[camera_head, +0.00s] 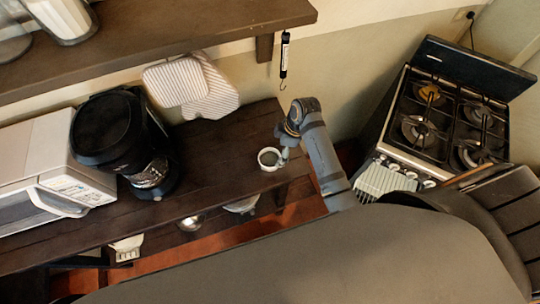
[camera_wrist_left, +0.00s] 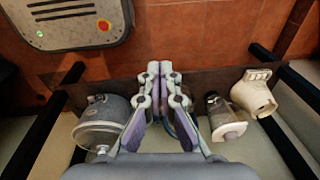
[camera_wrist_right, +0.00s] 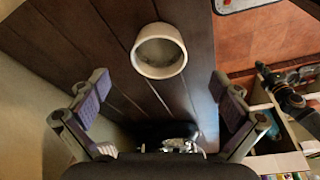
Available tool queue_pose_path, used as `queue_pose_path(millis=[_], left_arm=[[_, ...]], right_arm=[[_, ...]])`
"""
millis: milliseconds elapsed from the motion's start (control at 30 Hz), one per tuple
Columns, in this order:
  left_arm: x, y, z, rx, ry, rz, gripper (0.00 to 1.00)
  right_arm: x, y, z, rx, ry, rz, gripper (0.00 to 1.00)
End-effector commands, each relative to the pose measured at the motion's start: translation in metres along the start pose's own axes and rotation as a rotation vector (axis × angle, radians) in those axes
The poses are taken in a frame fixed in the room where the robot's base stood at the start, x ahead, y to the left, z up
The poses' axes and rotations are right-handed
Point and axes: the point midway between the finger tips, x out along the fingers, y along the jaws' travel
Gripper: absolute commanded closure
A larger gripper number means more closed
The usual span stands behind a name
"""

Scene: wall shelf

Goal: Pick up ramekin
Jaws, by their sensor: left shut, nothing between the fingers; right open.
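The ramekin (camera_head: 269,158) is a small round white cup, standing upright on the dark wooden counter (camera_head: 225,150) near its right end. It also shows in the right wrist view (camera_wrist_right: 159,52), with its opening in sight and its inside empty. My right gripper (camera_head: 285,153) is at the right side of the ramekin in the head view. In the right wrist view its fingers (camera_wrist_right: 160,92) are wide apart, with the ramekin ahead of and between them, apart from both. My left gripper (camera_wrist_left: 163,70) is shut and empty in the left wrist view, and is not seen in the head view.
A black coffee maker (camera_head: 125,140) and a microwave (camera_head: 45,175) stand left on the counter. A wall shelf (camera_head: 150,30) overhangs the back. A gas stove (camera_head: 445,115) stands at the right. A pot (camera_wrist_left: 100,122) and other kitchenware are near my left gripper.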

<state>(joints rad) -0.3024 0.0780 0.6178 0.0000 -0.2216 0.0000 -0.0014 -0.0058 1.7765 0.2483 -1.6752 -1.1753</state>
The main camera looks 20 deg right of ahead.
Motion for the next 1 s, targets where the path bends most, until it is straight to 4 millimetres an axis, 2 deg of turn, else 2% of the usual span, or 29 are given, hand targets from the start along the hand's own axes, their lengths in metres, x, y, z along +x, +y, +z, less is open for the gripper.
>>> queue_pose_path(millis=[100,233,367,533,700,1000], left_arm=[[-0.006,-0.003,0.011,0.002,-0.016,-0.003,1.00],[-0.007,-0.004,0.013,0.003,-0.019,-0.005,1.00],[-0.008,-0.005,0.003,0.002,-0.005,-0.005,1.00],[-0.022,-0.005,-0.018,0.001,0.026,-0.004,1.00],[-0.026,-0.004,-0.015,0.000,0.020,-0.003,1.00],[-0.026,-0.003,-0.004,0.000,0.003,-0.001,1.00]], right_arm=[[0.019,-0.001,-0.002,0.002,0.001,-0.004,0.00],[0.031,0.000,-0.001,0.000,0.000,-0.001,0.00],[0.033,0.000,-0.002,0.001,0.001,0.000,0.00],[0.053,0.001,-0.011,0.002,0.001,-0.004,0.00],[0.078,0.002,-0.012,0.001,0.001,-0.002,0.00],[0.084,0.002,-0.011,0.001,0.001,0.001,0.01]])
